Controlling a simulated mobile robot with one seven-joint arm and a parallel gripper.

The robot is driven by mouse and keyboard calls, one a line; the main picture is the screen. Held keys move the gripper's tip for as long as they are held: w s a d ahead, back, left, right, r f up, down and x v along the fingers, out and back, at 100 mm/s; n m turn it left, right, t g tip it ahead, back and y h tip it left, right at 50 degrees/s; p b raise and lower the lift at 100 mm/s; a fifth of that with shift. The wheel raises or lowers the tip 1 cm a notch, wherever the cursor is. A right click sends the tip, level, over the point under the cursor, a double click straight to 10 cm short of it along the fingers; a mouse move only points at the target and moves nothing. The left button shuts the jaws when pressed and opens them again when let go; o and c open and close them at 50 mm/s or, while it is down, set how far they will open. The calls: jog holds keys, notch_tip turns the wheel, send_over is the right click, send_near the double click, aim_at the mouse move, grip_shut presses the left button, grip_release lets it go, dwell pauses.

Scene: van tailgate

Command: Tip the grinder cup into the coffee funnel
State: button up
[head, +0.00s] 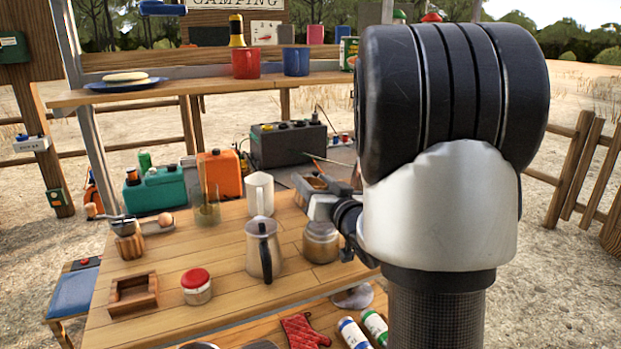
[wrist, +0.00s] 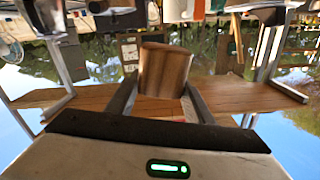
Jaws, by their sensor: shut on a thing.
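The grinder cup (head: 308,184), small and brown, is held in my gripper (head: 316,192). In the wrist view the cup (wrist: 165,72) sits between the two fingers of my gripper (wrist: 160,98), and that picture is upside down. A round metal and glass-like container (head: 320,242) stands on the table just below my gripper, apart from the cup. It may hold the coffee funnel, but I cannot make the funnel out. The grinder (head: 128,240), with its crank, stands at the table's left. Whether the cup holds grounds is hidden.
A moka pot (head: 264,250) and a white jug (head: 260,194) stand left of the container. A red-lidded jar (head: 196,286), a wooden tray (head: 133,295) and a glass (head: 206,213) are further left. A raised shelf (head: 180,89) spans the back. My arm hides the right side.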

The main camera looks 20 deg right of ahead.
jog(key=m+p, duration=0.1)
jog(key=m, duration=0.1)
jog(key=f+m+p, duration=0.1)
jog(key=m, duration=0.1)
jog(key=m+p, duration=0.1)
jog(key=shift+d+f+m, duration=0.15)
jog(key=shift+f+m, duration=0.25)
jog(key=m+p, duration=0.1)
jog(key=f+m+p, duration=0.1)
jog(key=m, duration=0.1)
jog(key=d+m+p, duration=0.1)
jog(key=m, duration=0.1)
jog(key=shift+f, duration=0.2)
jog(key=shift+d+f+m+p, duration=0.25)
jog(key=shift+f+m+p, duration=0.05)
jog(key=shift+m, duration=0.7)
jog(key=shift+d+f+m, duration=0.15)
jog(key=shift+d+m, duration=0.05)
jog(key=shift+m, duration=0.8)
jog(key=m+p, duration=0.1)
jog(key=m, duration=0.1)
jog(key=m+p, duration=0.1)
jog(key=m, duration=0.1)
jog(key=shift+d+f, duration=0.15)
jog(key=shift+d, duration=0.2)
